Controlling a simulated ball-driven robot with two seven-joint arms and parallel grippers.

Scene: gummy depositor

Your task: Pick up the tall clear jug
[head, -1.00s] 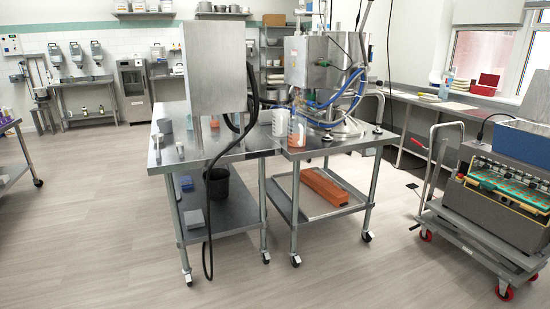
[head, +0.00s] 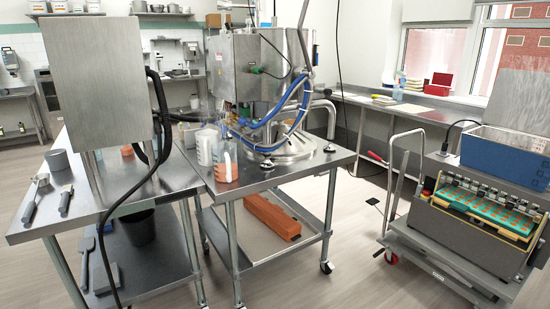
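A tall clear jug (head: 227,157) stands upright at the front left of the right-hand steel table (head: 285,174). Something orange shows low in it or through it; I cannot tell which. A whitish translucent container (head: 206,146) stands close on its left and partly overlaps it in view. Neither of my grippers shows in the head view.
A steel kettle machine (head: 240,68) with blue hoses stands behind the jug. A steel box (head: 97,83) and a black hose (head: 157,130) occupy the left table. A trolley (head: 440,255) carries a depositor (head: 480,215) at right.

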